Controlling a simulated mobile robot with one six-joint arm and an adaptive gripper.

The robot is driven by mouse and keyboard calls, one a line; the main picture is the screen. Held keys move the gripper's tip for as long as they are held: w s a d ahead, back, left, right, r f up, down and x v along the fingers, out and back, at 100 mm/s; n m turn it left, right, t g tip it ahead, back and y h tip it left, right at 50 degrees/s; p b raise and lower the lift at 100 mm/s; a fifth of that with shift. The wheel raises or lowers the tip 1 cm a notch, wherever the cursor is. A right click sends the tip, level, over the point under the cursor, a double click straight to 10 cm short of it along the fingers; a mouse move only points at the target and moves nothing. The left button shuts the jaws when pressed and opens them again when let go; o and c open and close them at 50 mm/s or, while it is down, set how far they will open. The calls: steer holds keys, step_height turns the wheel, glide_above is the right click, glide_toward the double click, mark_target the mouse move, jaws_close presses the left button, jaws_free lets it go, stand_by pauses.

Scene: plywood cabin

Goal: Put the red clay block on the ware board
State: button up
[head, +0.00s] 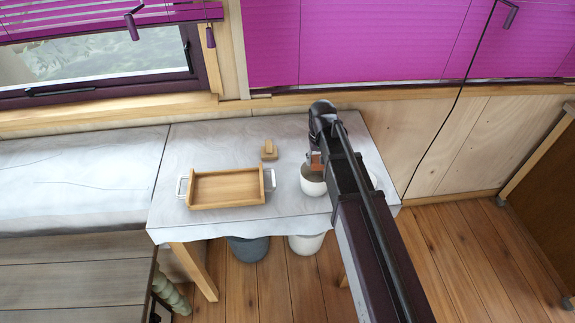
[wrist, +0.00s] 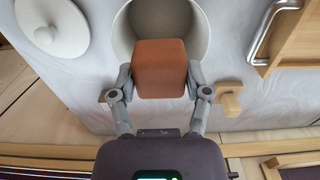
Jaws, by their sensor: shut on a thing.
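The red clay block (wrist: 160,68) is held between the two fingers of my gripper (wrist: 160,85). In the head view a bit of the block (head: 316,160) shows beside my arm, over the mouth of a white pot (head: 313,186). In the wrist view the pot's opening (wrist: 207,22) is behind the block; I cannot tell how high the block is above it. A wooden tray-like board (head: 228,188) with raised sides and metal end handles, seemingly the ware board, lies left of the pot and looks empty. Its edge and handle (wrist: 268,32) show at the wrist view's upper right.
A small wooden piece with a knob (head: 269,151) stands between board and wall. A round pale lid (wrist: 57,28) lies on the pot's other side, mostly hidden by my arm in the head view. The cloth-covered table (head: 215,135) has free room behind the board. Two buckets (head: 249,248) stand below.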

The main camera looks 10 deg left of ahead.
steer(key=s+a+f+b, duration=0.2)
steer(key=s+a, duration=0.7)
steer(key=a, duration=0.1)
steer(key=s+a+f+b, duration=0.1)
steer(key=s+a, duration=0.9)
steer(key=shift+s+f+b, duration=0.2)
steer(key=shift+f+b, duration=0.2)
steer(key=b, duration=0.1)
glide_above(227, 188)
steer(key=shift+s+d+f, duration=0.4)
steer(key=shift+s+f, duration=0.05)
steer(key=shift+f, duration=0.25)
steer(key=shift+w+a, duration=0.2)
steer(key=shift+w, duration=0.05)
steer(key=shift+w+a+f+b, duration=0.25)
steer(key=shift+f+b, duration=0.3)
steer(key=shift+b, duration=0.2)
steer(key=shift+f+b, duration=1.25)
steer(key=shift+f, duration=0.05)
